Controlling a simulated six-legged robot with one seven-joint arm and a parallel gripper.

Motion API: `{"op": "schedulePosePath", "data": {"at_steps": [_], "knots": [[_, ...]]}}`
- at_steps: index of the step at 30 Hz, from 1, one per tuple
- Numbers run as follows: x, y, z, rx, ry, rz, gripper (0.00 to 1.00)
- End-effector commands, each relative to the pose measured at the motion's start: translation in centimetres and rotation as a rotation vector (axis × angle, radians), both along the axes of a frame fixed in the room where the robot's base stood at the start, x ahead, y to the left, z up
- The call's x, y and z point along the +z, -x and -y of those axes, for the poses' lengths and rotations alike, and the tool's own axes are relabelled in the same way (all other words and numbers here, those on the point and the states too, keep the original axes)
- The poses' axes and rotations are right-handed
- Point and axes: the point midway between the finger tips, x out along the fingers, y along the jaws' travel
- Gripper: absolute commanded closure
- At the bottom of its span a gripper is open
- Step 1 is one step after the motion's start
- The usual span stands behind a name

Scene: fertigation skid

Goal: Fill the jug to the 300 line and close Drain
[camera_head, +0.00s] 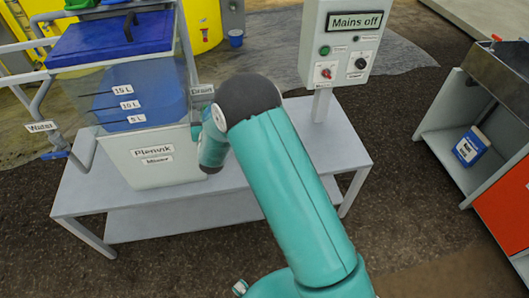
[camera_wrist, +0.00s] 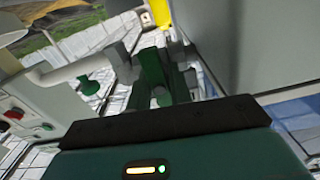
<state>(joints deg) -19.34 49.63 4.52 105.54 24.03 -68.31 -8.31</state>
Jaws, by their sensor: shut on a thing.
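The clear mixer tank (camera_head: 155,100) holds blue liquid to a little above the 10 L mark. Its Drain label (camera_head: 202,89) shows at its right side, but my arm hides the Drain valve below it in the head view. In the wrist view my gripper (camera_wrist: 162,82) is shut among dark green and grey parts beside the tank wall (camera_wrist: 275,40). It appears to hold the Drain valve handle, though the grip is partly hidden. A grey pipe (camera_wrist: 65,73) with a green knob (camera_wrist: 90,86) lies left of the fingers. I cannot make out the jug or its 300 line.
The grey bench (camera_head: 100,200) carries the tank. The control box (camera_head: 341,45) reads "Mains off" and stands at the back right of the bench. The Water valve (camera_head: 55,140) is at the left.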

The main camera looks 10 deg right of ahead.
Motion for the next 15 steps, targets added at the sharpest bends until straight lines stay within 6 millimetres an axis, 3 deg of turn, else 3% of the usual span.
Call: {"op": "schedulePosePath", "data": {"at_steps": [3, 4, 7, 15], "knots": [[-0.08, 0.07, -0.03, 0.000, 0.001, -0.002, 0.99], [-0.07, 0.06, -0.03, 0.000, 0.002, -0.001, 0.73], [-0.05, 0.05, -0.02, 0.000, 0.002, -0.001, 0.56], [0.00, 0.08, -0.02, 0.000, 0.004, 0.000, 0.56]]}}
